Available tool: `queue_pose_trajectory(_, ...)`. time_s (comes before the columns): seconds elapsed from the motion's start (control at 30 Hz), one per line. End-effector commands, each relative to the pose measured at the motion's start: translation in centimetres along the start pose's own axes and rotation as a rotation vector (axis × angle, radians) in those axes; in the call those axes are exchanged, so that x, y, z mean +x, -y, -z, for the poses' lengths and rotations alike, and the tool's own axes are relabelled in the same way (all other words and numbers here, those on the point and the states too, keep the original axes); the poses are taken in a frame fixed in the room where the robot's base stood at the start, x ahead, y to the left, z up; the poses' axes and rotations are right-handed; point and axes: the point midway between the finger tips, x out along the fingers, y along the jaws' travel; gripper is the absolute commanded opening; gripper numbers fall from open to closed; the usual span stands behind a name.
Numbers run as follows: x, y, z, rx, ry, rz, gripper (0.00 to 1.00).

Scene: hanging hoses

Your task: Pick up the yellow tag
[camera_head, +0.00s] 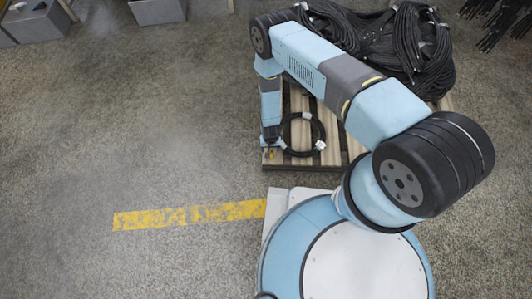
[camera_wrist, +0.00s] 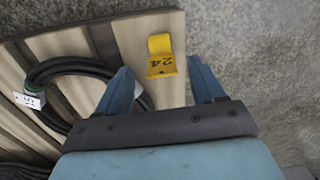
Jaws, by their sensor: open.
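The yellow tag (camera_wrist: 160,66) lies on the edge board of a wooden pallet (camera_wrist: 128,34) in the wrist view, with a dark number that looks like 24. Its upper end looks bent or folded. My gripper (camera_wrist: 157,80) is open, with one blue finger on each side of the tag in the picture. I cannot tell how far above the tag the fingers are. In the head view, a small yellow patch, the tag (camera_head: 270,154), shows at the pallet's left front corner, just under the end of my arm. My gripper is mostly hidden there.
A coiled black hose (camera_head: 305,134) with a white label (camera_head: 320,145) lies on the pallet beside the tag. A big heap of black hoses (camera_head: 395,45) fills the pallet's back. Open concrete floor lies to the left, with a worn yellow stripe (camera_head: 188,215). Grey boxes (camera_head: 35,22) stand far left.

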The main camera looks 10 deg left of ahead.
Motion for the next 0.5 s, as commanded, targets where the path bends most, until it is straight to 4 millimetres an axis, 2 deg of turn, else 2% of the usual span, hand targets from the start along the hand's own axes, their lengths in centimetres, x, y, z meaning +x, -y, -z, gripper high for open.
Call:
queue_pose_trajectory(0.2,2.5,0.2,0.0,-0.001,-0.001,0.000,0.68)
queue_pose_trajectory(0.5,3.0,0.2,0.0,0.000,0.000,0.000,0.68)
